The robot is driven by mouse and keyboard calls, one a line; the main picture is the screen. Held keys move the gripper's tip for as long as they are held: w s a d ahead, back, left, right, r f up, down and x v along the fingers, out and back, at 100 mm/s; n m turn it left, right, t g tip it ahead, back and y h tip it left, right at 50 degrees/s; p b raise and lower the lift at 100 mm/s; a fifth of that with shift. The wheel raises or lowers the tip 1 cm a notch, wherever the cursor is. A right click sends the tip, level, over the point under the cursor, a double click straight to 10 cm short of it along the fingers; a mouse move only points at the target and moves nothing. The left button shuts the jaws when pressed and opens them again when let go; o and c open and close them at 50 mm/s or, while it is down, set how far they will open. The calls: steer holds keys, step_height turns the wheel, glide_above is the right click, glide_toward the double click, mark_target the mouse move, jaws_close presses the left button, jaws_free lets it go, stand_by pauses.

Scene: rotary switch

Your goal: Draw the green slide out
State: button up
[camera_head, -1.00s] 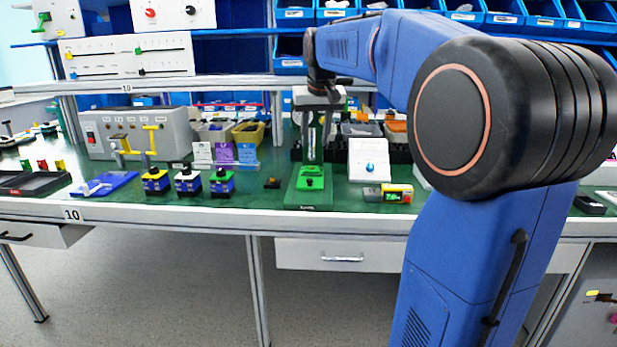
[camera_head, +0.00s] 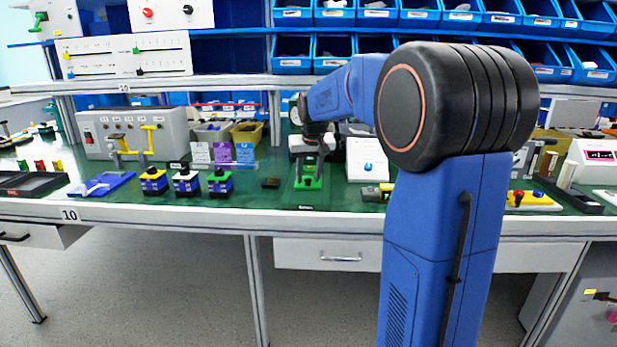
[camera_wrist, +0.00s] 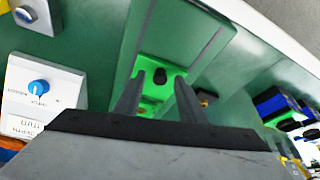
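The green slide (camera_head: 308,183) lies in an upright-backed fixture at the front of the bench, below my gripper (camera_head: 308,168). In the wrist view the bright green slide (camera_wrist: 150,88) carries a small black knob (camera_wrist: 160,76). My gripper (camera_wrist: 159,82) is open. Its two grey fingers stand apart, pointing at the slide, with the knob showing in the gap between their tips. I cannot tell how far the fingertips are above the slide or whether the knob is between them in depth. My wrist hides the upper part of the fixture in the head view.
A white box with a blue knob (camera_head: 367,159) stands close on the right; it also shows in the wrist view (camera_wrist: 42,90). Several blue-and-black switch blocks (camera_head: 221,183) stand to the left. A small dark piece (camera_head: 271,183) lies between. A shelf (camera_head: 230,82) runs behind.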

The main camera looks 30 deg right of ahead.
steer(key=shift+w+f, duration=0.1)
steer(key=shift+f, duration=0.25)
steer(key=shift+c, duration=0.3)
jaws_close()
steer(key=s+a, duration=0.2)
steer(key=s, duration=0.1)
steer(key=s+a, duration=0.2)
steer(key=s, duration=0.1)
steer(key=s+a, duration=0.2)
steer(key=s, duration=0.2)
steer(key=shift+a+r, duration=0.1)
steer(key=shift+a, duration=0.3)
steer(key=shift+s+a, duration=0.15)
steer(key=shift+s, duration=0.15)
steer(key=shift+o, duration=0.3)
jaws_free()
steer(key=shift+s, duration=0.1)
steer(key=v, duration=1.7)
